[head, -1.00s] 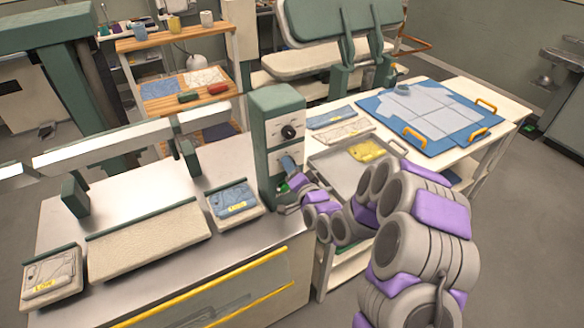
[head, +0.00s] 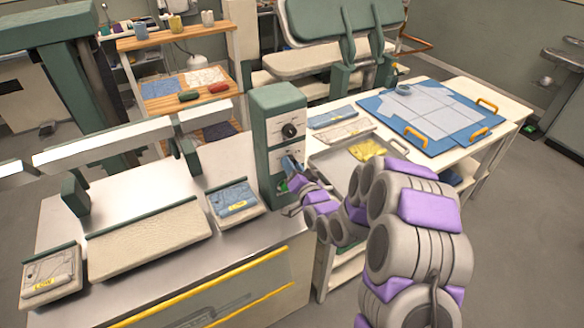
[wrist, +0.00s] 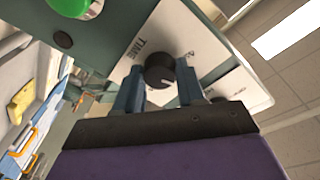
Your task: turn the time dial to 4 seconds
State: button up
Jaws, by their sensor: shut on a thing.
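The time dial is a round black knob (wrist: 159,70) on a white plate (wrist: 190,50) marked TIME, in the wrist view. A pale mark shows on the knob, but I cannot read which number it points to. My gripper (wrist: 158,88) has its two blue-grey fingers on either side of the knob, shut on it. In the head view my gripper (head: 291,166) is at the lower panel of the green control box (head: 275,98) and hides the dial there. Another black dial (head: 289,131) on the upper panel is in plain view.
A green button (wrist: 72,4) is near the dial plate, with a small dark round part beside it. A metal tray (head: 335,165) with a yellow cloth (head: 367,149) stands right of the box. A press bench (head: 130,180) with padded plates lies to the left.

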jog(key=n+y+b, duration=0.1)
jog(key=n+b, duration=0.1)
jog(key=n, duration=0.7)
jog(key=shift+d+f, duration=0.1)
jog(key=shift+f, duration=0.05)
jog(key=shift+n+b, duration=0.3)
jog(key=shift+n, duration=0.1)
jog(key=o, duration=1)
jog(key=shift+o, duration=0.2)
